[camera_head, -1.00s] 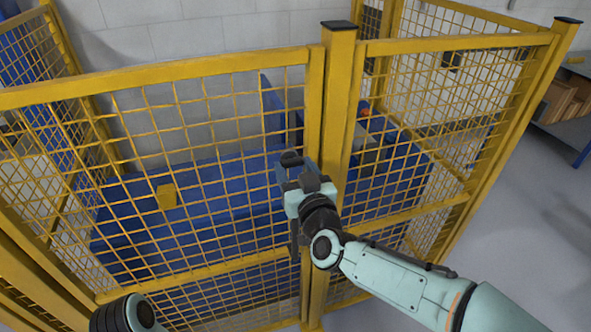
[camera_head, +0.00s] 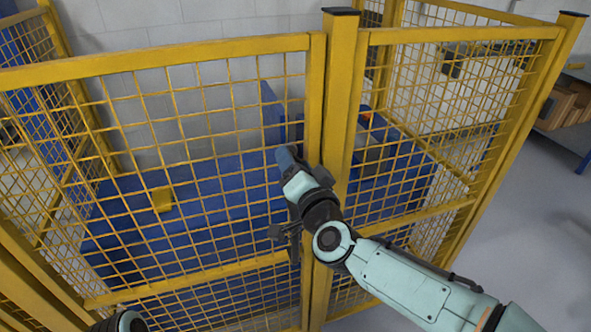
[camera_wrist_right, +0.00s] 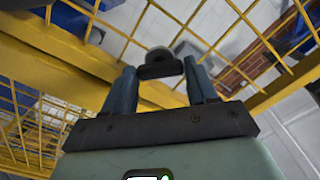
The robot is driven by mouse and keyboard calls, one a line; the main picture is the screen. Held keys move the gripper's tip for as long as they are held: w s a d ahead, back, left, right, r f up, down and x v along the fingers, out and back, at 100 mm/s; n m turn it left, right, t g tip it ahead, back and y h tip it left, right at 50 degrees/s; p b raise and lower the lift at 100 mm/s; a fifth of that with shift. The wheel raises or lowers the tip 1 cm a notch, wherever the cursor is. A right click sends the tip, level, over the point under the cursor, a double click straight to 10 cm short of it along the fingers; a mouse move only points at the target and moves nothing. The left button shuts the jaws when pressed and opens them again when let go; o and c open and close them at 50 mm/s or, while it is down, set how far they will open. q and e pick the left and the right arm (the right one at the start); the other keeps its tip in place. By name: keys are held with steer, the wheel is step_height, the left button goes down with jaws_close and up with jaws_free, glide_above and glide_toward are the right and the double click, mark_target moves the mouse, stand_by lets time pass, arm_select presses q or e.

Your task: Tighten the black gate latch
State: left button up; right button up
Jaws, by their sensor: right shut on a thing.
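The black gate latch (camera_wrist_right: 158,70) shows in the right wrist view as a dark bar with a rounded part behind it. It lies between the blue-grey fingers of my right gripper (camera_wrist_right: 162,88), which is shut on it. In the head view my right gripper (camera_head: 288,160) is at the yellow gate frame, just left of the thick post (camera_head: 341,95). The gripper and wrist hide most of the latch there. My left gripper is out of view; only a bit of my left arm shows at the bottom edge.
Yellow mesh fence panels (camera_head: 160,65) stand left and right of the post. Behind them are a blue surface (camera_head: 225,185) and a small yellow block (camera_head: 162,199). Open grey floor (camera_head: 500,235) lies at the right.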

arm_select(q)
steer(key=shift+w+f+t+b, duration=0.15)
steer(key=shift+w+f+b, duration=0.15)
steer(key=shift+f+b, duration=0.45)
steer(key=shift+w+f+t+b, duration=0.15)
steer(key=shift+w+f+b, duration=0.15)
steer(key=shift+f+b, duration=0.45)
arm_select(e)
steer(key=shift+m, duration=3.9)
steer(key=o, duration=1.1)
steer(key=shift+c, duration=0.2)
arm_select(q)
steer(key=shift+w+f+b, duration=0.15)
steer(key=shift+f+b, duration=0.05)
steer(key=shift+b, duration=0.15)
arm_select(e)
steer(key=v, duration=1.3)
steer(key=shift+s, duration=0.2)
steer(key=shift+d, duration=0.1)
